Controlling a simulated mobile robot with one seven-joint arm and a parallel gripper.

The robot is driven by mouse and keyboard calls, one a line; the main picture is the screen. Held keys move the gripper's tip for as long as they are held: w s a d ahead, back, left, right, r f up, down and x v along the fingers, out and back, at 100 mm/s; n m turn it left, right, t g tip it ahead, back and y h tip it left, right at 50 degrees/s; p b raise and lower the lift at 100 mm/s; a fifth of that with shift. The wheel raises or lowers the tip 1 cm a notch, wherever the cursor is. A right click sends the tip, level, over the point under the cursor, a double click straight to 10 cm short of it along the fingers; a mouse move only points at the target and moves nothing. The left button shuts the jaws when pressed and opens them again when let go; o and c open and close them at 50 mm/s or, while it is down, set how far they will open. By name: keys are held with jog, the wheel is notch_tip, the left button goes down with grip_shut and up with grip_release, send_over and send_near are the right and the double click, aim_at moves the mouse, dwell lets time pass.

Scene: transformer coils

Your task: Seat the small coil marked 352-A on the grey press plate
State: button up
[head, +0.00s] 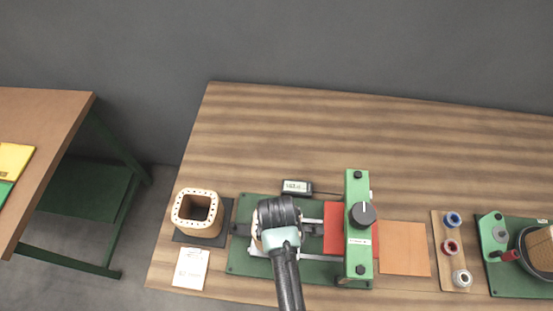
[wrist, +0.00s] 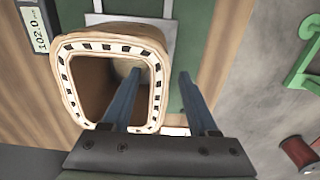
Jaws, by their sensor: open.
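A tan coil with a squarish bore and dark slots around its rim (wrist: 68,90) fills the left of the wrist view. It stands over a light grey plate (wrist: 160,32) on the green press base (head: 240,265). In the head view my gripper hides most of this coil; only a tan sliver shows. My gripper (wrist: 160,75) is open over it. One finger reaches over the bore and the other is outside the right wall; contact cannot be told. A second tan coil (head: 183,222) stands upright on a dark mat at the left. I cannot read 352-A on either.
A display (head: 297,187) stands behind the press. A green upright with a black knob (head: 362,214) and a red block (head: 333,228) are right of my gripper. A white card (head: 191,268) lies front left. Several spools (head: 452,247) are at the right. The bench's back is clear.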

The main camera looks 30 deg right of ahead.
notch_tip(320, 180, up, 10)
jog(key=shift+r+b, duration=0.15)
jog(key=shift+b, duration=0.15)
dwell(0.8)
